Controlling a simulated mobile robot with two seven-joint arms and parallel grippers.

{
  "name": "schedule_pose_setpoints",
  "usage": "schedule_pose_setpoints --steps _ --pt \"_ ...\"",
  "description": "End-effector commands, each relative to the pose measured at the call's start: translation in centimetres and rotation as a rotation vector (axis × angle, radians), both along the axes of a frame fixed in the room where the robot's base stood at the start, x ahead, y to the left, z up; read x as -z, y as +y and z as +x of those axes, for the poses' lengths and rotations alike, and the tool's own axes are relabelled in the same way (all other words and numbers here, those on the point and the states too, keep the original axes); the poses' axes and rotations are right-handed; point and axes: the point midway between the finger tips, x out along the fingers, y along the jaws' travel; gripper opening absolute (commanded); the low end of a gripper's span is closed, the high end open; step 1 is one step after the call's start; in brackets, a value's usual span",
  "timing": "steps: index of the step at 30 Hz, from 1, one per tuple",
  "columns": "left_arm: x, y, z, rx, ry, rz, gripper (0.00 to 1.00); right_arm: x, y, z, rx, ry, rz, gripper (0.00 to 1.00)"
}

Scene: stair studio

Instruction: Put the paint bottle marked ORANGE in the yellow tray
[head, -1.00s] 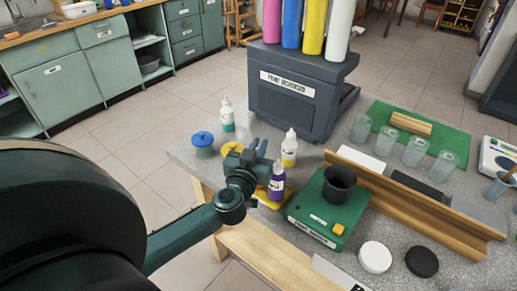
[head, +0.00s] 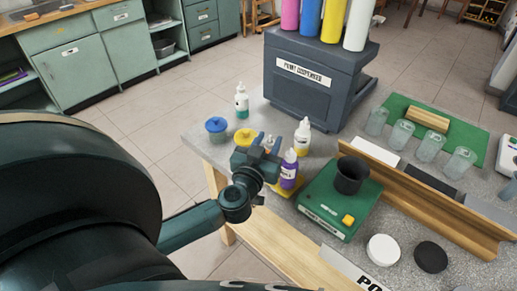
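My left gripper (head: 267,145) is low over the near left part of the table, just left of a purple paint bottle (head: 289,171). Its fingers point away from me; a small pale and orange patch shows at them, too small to identify, and their gap is unclear. The yellow tray (head: 275,188) lies under the purple bottle, partly hidden by my wrist. A white-capped bottle with yellowish contents (head: 302,140) stands behind the tray. A teal bottle (head: 242,103) stands farther back left. I cannot read any bottle marking as ORANGE. My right gripper is not in view.
Blue-lidded (head: 216,126) and yellow-lidded (head: 245,137) pots stand close left of the gripper. A green scale (head: 325,215) with a black cup (head: 351,175) is at the right. The dark paint dispenser (head: 310,95) blocks the back. A wooden rail (head: 425,195) crosses the right.

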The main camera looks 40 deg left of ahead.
Motion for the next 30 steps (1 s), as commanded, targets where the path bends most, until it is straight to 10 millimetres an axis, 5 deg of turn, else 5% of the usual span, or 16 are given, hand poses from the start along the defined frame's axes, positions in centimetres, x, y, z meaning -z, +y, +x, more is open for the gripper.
schedule_pose_setpoints --steps 9,19,25,30 --pt "0.1 -1.8 -6.4 0.001 0.005 0.0 0.33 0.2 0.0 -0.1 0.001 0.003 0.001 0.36" --pt "-0.7 -3.8 -8.4 0.063 -0.058 -0.008 0.33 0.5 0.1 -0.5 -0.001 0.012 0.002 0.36" --pt "-0.4 -10.0 -9.2 0.345 -0.132 -0.021 0.33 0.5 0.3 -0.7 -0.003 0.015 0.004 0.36" --pt "4.2 -15.3 -11.1 0.579 0.029 -0.029 0.33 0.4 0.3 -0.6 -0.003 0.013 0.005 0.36"
